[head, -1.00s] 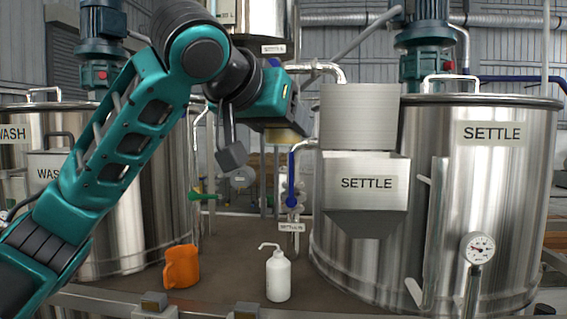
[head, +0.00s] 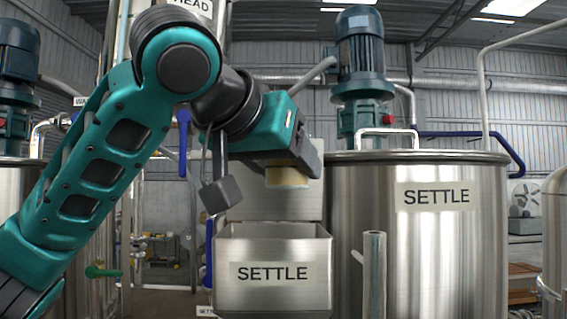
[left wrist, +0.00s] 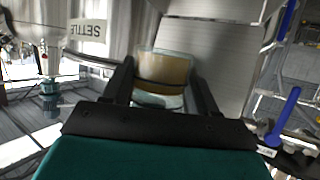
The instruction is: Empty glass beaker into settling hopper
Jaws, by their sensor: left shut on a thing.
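My left gripper (head: 300,162) is shut on the glass beaker (head: 287,177), which holds a tan content. In the left wrist view the beaker (left wrist: 165,72) sits between the two fingers, with tan content in one part and clear glass in the other. It looks roughly upright. The settling hopper (head: 272,297), a steel box labelled SETTLE, has its open mouth below the beaker in the head view. A gap shows between beaker and hopper rim; exact depth is hard to tell. The hopper's inside is mostly hidden. My right gripper is not in view.
A large steel tank (head: 430,250) labelled SETTLE stands right of the hopper, with a motor (head: 358,45) on top. A grey upright post (head: 374,275) stands just right of the hopper. Pipes and a green-handled valve (head: 103,271) are at the left.

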